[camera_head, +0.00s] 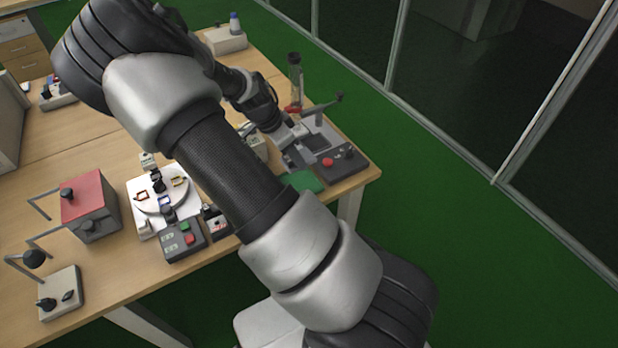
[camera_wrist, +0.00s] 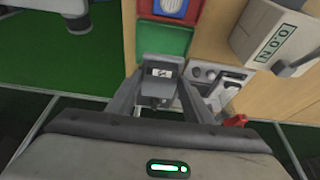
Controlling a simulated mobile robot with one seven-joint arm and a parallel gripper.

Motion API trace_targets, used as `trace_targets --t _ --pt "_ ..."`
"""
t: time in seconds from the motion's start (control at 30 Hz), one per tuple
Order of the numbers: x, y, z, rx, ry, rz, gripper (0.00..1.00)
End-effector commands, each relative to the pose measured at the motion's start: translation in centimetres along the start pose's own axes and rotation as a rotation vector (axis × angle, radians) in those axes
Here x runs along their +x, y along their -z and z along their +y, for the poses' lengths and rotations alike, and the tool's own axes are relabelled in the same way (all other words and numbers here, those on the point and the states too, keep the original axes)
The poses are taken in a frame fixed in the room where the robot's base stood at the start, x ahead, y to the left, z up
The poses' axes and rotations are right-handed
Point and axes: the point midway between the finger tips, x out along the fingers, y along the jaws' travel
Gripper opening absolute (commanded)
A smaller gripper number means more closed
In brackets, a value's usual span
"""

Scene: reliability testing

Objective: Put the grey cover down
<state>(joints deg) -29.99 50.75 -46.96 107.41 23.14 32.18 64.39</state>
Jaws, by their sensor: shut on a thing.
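My gripper (camera_wrist: 161,86) is shut on a dark grey piece, the grey cover (camera_wrist: 159,73), which has a small white label on its face. In the wrist view the cover sits between the two fingers, in front of a green tray (camera_wrist: 164,40). In the head view my gripper (camera_head: 285,134) is at the right end of the table, beside a grey test device (camera_head: 322,134). The cover is too small and blocked there to make out clearly. I cannot tell whether it touches anything below.
A dark control box with a red button (camera_head: 342,162) and a green mat (camera_head: 304,181) lie near the table's right edge. A clear tube (camera_head: 295,75) stands behind. A red-topped box (camera_head: 88,200) and a white round device (camera_head: 150,215) are left.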

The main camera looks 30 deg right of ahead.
Motion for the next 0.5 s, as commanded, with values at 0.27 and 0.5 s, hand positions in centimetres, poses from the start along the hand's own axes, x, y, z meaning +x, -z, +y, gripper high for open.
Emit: trace_targets --t 0.27,0.5 --pt "3.5 -1.2 0.1 0.012 -0.009 0.001 0.24" --pt "5.9 -2.2 0.0 0.012 -0.005 0.0 0.24"
